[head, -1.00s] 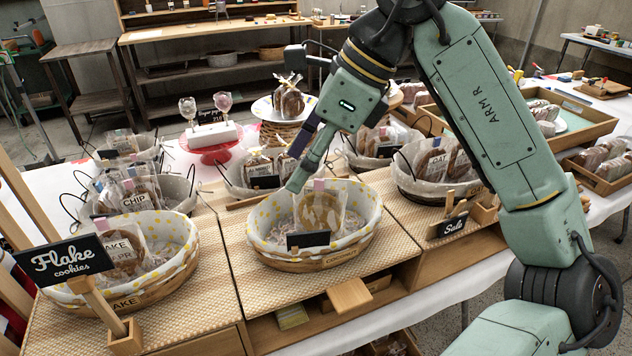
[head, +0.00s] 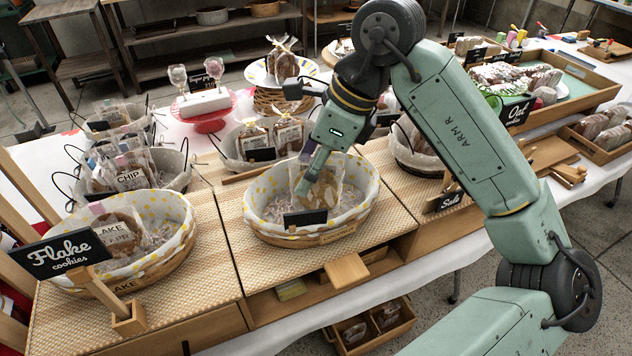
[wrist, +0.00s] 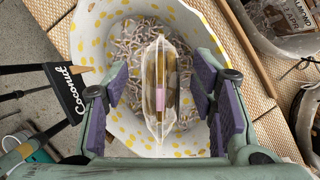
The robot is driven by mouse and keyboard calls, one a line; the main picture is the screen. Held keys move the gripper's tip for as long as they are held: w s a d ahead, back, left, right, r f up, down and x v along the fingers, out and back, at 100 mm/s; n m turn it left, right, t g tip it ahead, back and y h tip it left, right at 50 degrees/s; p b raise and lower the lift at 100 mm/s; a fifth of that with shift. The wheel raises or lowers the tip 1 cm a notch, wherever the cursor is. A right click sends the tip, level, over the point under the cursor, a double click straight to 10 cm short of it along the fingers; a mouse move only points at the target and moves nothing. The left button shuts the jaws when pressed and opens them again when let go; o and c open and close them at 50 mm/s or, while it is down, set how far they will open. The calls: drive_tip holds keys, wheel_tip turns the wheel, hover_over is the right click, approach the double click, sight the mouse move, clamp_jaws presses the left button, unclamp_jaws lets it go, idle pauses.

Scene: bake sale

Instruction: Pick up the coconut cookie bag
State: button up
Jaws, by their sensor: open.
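The coconut cookie bag (head: 322,188) is a clear bag with a large brown cookie, standing upright in a basket with a dotted liner (head: 262,222). In the wrist view the bag (wrist: 160,105) is seen edge-on from above, with a pink tag at its top. My gripper (head: 308,178) is at the bag's top. In the wrist view its purple-padded fingers (wrist: 162,108) are open on both sides of the bag, with gaps between pads and bag. A black sign reading "Coconut" (wrist: 68,92) stands at the basket's edge.
A Flake basket (head: 165,268) with bags stands to the left, behind a Flake cookies sign (head: 62,252). Another basket with bags (head: 238,160) is close behind. Paper shreds (wrist: 135,50) line the basket floor.

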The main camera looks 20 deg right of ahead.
drive_tip(key=shift+w+a+f, duration=0.15)
drive_tip(key=shift+a+f, duration=0.05)
drive_tip(key=shift+f, duration=0.45)
drive_tip(key=shift+c, duration=0.4)
drive_tip(key=c, duration=0.8)
